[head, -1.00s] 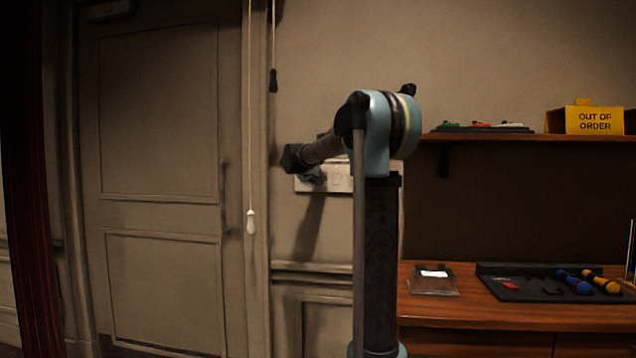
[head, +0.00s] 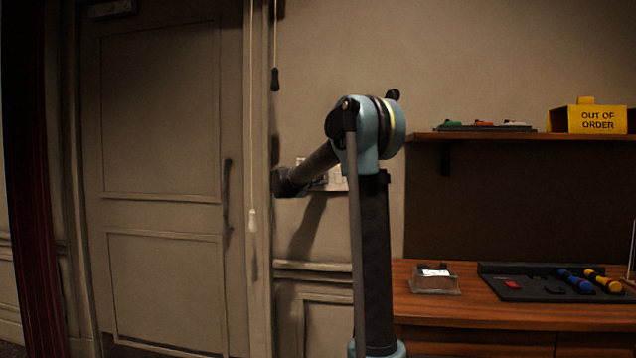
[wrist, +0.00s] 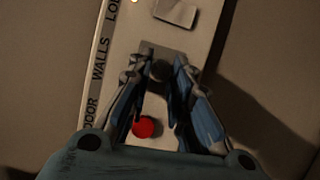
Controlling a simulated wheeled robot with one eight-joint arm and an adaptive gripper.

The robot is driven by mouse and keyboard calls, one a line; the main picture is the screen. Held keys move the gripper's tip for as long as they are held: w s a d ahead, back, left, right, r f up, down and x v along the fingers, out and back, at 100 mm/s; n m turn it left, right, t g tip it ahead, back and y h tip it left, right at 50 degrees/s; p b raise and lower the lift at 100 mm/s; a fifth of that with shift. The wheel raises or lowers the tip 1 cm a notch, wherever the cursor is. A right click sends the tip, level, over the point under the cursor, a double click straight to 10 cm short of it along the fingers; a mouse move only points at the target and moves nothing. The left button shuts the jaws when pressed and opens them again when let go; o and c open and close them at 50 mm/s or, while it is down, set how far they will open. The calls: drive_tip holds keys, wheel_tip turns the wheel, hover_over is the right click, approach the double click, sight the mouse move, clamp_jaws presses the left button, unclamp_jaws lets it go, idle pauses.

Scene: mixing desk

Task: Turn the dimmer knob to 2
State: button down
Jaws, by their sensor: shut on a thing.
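The dimmer knob (wrist: 160,71) is a small dark round knob on a pale wall panel (wrist: 128,62) in the wrist view. My gripper (wrist: 166,64) has its two blue fingers on either side of the knob, closed on it near the fingertips. The fingers hide part of the knob, and I cannot read its setting. In the head view the panel (head: 337,180) shows partly behind my arm, and my gripper is hidden there.
A red button (wrist: 144,127) sits on the panel between my fingers, and a light switch piece (wrist: 176,11) is at the top. A white-ended pull cord (head: 252,220) and a dark-ended cord (head: 275,80) hang left of my arm. A wooden desk (head: 450,312) stands right.

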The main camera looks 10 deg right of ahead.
drive_tip(key=shift+s+d+f+n+t+y, duration=0.15)
drive_tip(key=shift+n+t+y, duration=1.15)
drive_tip(key=shift+n, duration=3.35)
drive_tip(key=shift+d+f+n+t+y, duration=0.25)
drive_tip(key=shift+n+t+y, duration=1)
drive_tip(key=shift+n, duration=3.35)
drive_tip(key=shift+s+d+f+n+t+y, duration=0.2)
drive_tip(key=shift+n+t+y, duration=1.05)
drive_tip(key=shift+n, duration=3.4)
drive_tip(key=shift+w+t, duration=0.2)
drive_tip(key=shift+t, duration=0.1)
drive_tip(key=c, duration=1.4)
unclamp_jaws()
drive_tip(key=shift+c, duration=0.2)
drive_tip(key=v, duration=1.2)
drive_tip(key=shift+w+a+f, duration=0.1)
drive_tip(key=shift+a, duration=0.05)
